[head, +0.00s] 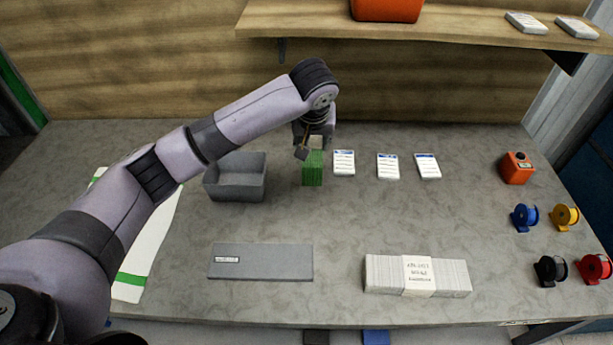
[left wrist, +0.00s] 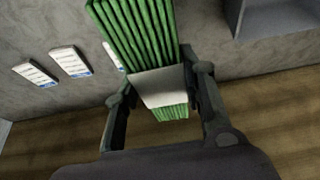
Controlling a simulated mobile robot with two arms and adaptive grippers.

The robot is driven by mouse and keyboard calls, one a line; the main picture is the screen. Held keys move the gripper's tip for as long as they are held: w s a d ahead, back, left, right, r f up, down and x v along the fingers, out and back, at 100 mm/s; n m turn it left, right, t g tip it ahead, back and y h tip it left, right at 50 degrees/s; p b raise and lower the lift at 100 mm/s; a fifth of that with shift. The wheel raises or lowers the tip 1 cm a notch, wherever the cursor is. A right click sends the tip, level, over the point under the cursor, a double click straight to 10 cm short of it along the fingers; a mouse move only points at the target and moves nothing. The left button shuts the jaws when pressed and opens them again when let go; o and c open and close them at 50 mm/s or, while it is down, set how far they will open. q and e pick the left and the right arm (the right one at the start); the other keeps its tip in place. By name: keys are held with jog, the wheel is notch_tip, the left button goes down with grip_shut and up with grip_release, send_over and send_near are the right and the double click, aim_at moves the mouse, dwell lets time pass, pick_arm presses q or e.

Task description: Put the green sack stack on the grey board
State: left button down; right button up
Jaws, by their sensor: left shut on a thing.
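The green sack stack (head: 312,169) stands near the back middle of the table, just right of the grey bin. My left gripper (head: 309,150) is at its top from behind. In the left wrist view, the left gripper (left wrist: 162,105) is shut on the green sack stack (left wrist: 140,30), around the pale band at its middle. I cannot tell whether the stack touches the table. The grey board (head: 261,263) lies flat and bare at the front, left of centre, with a small white label at its left. My right gripper is not in view.
A grey bin (head: 235,190) stands left of the stack. Several white label cards, one here (head: 344,163), lie to its right. A banded white stack (head: 417,276) lies at the front right. Spools and an orange device (head: 516,168) are far right. The middle table is clear.

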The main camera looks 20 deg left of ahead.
pick_arm(q)
notch_tip(320, 180, down, 13)
jog(key=shift+a+r+p, duration=0.1)
jog(key=shift+r+p, duration=0.1)
jog(key=shift+p, duration=0.3)
jog(key=shift+f, duration=0.15)
jog(key=c, duration=1)
grip_release()
jog(key=shift+c, duration=0.2)
